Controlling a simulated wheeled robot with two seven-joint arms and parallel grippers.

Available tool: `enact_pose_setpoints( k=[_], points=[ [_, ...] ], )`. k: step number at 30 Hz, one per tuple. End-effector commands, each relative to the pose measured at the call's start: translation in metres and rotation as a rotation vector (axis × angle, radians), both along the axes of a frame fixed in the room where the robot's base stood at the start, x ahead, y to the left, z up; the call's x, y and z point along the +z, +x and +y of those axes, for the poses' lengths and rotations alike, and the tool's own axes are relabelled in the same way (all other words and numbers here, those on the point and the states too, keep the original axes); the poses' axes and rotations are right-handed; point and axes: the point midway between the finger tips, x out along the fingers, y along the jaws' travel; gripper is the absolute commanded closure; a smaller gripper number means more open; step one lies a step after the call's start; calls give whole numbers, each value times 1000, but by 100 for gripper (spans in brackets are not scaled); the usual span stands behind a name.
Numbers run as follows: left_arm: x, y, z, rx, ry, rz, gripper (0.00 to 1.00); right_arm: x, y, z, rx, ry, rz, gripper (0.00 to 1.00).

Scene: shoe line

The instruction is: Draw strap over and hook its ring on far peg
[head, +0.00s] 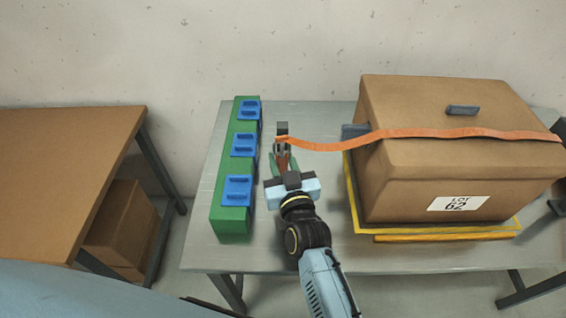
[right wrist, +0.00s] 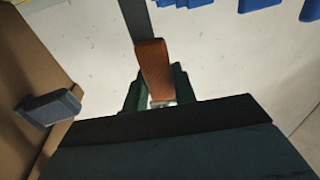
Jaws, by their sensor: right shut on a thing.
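A brown box (head: 460,180) labelled LOT 62 sits on the table's right part. An orange strap (head: 430,132) lies across the box top and runs off its left edge to my right gripper (head: 283,152). The gripper is shut on the strap's end, left of the box; this end also shows between the fingers in the right wrist view (right wrist: 153,68). A dark grey piece (head: 282,127) extends beyond the fingers; I cannot tell if it is the ring. A grey peg-like block (head: 354,131) sticks out of the box's left side, apart from the gripper; it also shows in the right wrist view (right wrist: 50,108). My left gripper is not in view.
A green rack (head: 233,222) with several blue pieces stands close left of the gripper. A yellow frame (head: 354,205) lies under the box. The grey table (head: 290,258) is bare in front. A brown table (head: 70,140) stands farther left.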

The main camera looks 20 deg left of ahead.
Motion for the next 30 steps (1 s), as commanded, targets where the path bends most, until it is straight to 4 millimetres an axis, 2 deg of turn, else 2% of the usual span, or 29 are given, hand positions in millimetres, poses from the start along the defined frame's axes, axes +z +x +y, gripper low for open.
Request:
enact_pose_setpoints(
  k=[1,9,10,15,30],
  points=[
    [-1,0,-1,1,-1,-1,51,-3,5,-2,-1,-5,13,97],
    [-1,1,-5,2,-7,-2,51,-4,5,-3,-2,-5,14,97],
    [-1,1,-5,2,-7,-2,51,-4,5,-3,-2,-5,14,71],
    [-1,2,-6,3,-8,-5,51,-4,5,-3,-2,-5,14,48],
    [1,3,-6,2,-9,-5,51,-5,0,-6,-2,-8,15,48]
  ],
)
